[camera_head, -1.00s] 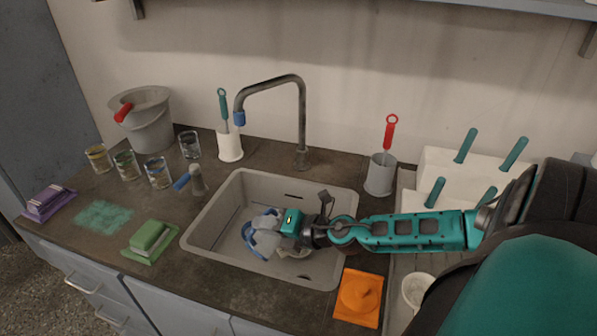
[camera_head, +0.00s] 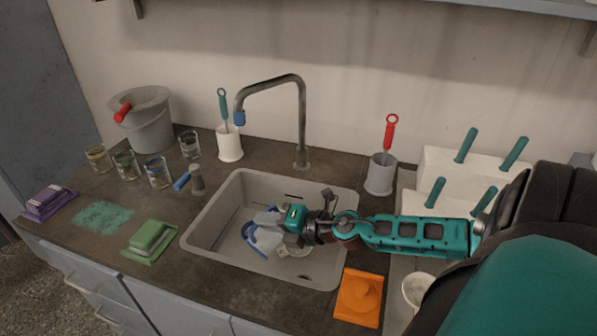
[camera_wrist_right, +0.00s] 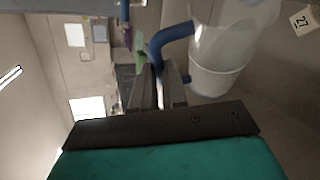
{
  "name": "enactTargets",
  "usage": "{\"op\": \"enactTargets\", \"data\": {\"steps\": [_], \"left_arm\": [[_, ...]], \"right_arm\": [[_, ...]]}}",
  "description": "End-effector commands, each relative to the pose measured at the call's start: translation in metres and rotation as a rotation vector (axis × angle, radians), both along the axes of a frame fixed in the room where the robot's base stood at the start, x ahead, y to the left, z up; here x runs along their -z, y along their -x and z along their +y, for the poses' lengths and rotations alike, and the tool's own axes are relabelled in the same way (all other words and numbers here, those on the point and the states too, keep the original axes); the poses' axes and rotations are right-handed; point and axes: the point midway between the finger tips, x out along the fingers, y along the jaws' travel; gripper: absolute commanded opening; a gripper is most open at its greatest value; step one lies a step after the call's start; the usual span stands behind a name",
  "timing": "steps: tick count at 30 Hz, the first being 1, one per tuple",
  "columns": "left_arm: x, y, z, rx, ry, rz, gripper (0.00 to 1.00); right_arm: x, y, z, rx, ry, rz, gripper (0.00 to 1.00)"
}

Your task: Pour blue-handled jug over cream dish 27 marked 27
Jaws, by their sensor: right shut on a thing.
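The blue-handled jug (camera_head: 267,217) is a pale, see-through vessel, held tilted over the grey sink. My right gripper (camera_head: 282,226) is shut on its blue handle (camera_head: 261,243). In the right wrist view, the jug (camera_wrist_right: 228,35) fills the upper right and its handle (camera_wrist_right: 166,42) runs between the fingers (camera_wrist_right: 158,88). A cream dish (camera_head: 300,252) lies in the sink just below my gripper, mostly hidden by it. A tag reading 27 (camera_wrist_right: 302,20) shows in the right wrist view. I cannot tell whether anything flows from the jug. My left gripper is out of view.
The sink's rim (camera_head: 205,222) surrounds the jug, with a tap (camera_head: 301,125) behind. Several glasses (camera_head: 157,172) and a grey bucket (camera_head: 150,125) stand at left.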

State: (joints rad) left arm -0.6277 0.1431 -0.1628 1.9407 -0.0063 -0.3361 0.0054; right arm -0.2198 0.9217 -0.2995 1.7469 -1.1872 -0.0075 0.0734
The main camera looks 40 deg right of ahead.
Motion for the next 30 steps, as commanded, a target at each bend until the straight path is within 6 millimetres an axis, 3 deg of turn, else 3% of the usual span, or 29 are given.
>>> {"op": "enactTargets", "data": {"steps": [30], "left_arm": [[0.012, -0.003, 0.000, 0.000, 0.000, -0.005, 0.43]], "right_arm": [[-0.006, 0.001, -0.010, 0.001, -0.082, 0.001, 0.00]]}}
